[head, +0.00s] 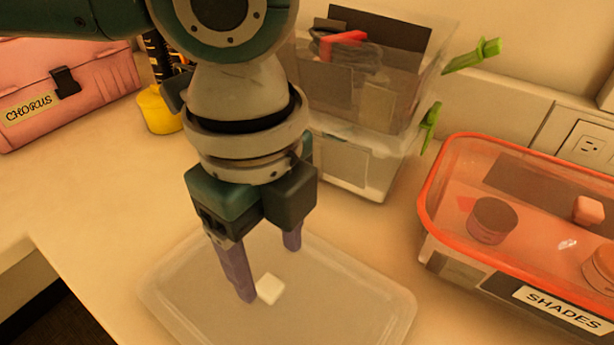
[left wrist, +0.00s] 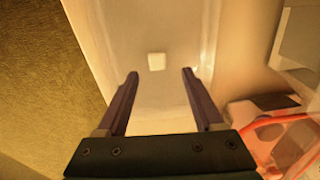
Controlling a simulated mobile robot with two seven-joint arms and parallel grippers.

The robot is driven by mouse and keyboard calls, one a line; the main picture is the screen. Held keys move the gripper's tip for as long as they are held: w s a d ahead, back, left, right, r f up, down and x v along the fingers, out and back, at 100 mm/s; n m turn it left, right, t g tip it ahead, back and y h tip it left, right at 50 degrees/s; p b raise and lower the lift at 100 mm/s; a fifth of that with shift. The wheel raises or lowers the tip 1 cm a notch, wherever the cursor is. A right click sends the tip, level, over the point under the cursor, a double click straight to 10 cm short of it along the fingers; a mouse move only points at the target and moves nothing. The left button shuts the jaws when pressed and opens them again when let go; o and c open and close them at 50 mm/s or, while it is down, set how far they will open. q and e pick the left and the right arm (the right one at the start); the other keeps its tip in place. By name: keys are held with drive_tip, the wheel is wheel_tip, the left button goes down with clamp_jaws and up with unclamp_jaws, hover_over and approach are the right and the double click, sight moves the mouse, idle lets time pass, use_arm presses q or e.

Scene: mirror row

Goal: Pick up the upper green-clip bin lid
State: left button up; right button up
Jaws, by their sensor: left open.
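A flat translucent lid (head: 365,300) with a small white block-like knob (head: 270,288) lies on the counter in the head view. It also shows in the left wrist view, with the pale knob (left wrist: 156,62) near its middle. My left gripper (head: 268,274) is open and empty over the lid, its purple fingers pointing down. In the left wrist view the knob appears between the lines of the two fingers (left wrist: 160,73), just past their tips; contact cannot be told. Two stacked clear bins stand behind: the upper bin (head: 385,100) and lower bin (head: 350,165), each with a green clip. My right gripper is not in view.
An orange-rimmed clear bin (head: 437,190) labelled SHADES stands to the right, close to the lid. A pink case (head: 100,85) labelled CHORUS and a yellow item (head: 157,110) stand at the back left. The counter edge lies left; bare counter shows left of the lid.

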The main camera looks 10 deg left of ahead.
sight(269, 285)
use_arm(q)
drive_tip(key=f, duration=0.3)
drive_tip(key=f+b, duration=0.1)
drive_tip(key=shift+s+a+f, duration=0.1)
drive_tip(key=shift+a+f, duration=0.15)
drive_tip(key=shift+c, duration=0.4)
clamp_jaws()
